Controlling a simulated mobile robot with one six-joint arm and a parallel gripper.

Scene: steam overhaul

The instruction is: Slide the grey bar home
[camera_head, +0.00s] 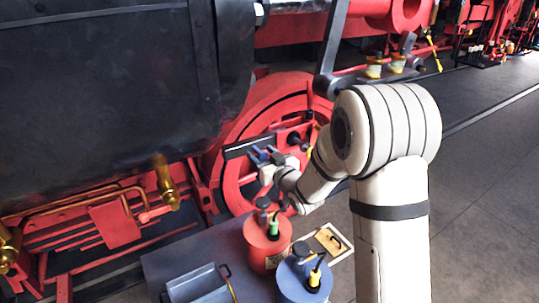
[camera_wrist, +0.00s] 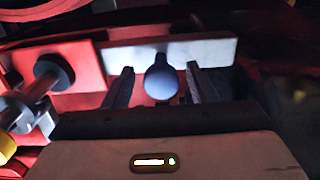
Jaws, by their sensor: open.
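The grey bar (camera_wrist: 215,50) lies across a red part in the wrist view, pale under the light. A round grey-blue knob (camera_wrist: 160,84) stands out in front of it, between the fingers of my open gripper (camera_wrist: 160,76). The fingers are on either side of the knob, with a gap showing on each side. In the head view a dark grey bar (camera_head: 248,147) lies across the red wheel, and my gripper (camera_head: 266,154) is at its right part. My gripper hides some of the bar there, and the knob cannot be made out.
A dark knob (camera_wrist: 54,72) on a shaft stands left of the bar. The red wheel (camera_head: 236,190) is behind my gripper. Below, a dark table (camera_head: 180,258) bears a red can (camera_head: 262,252), a blue can (camera_head: 303,287) and a grey tray (camera_head: 198,288). Open floor lies right.

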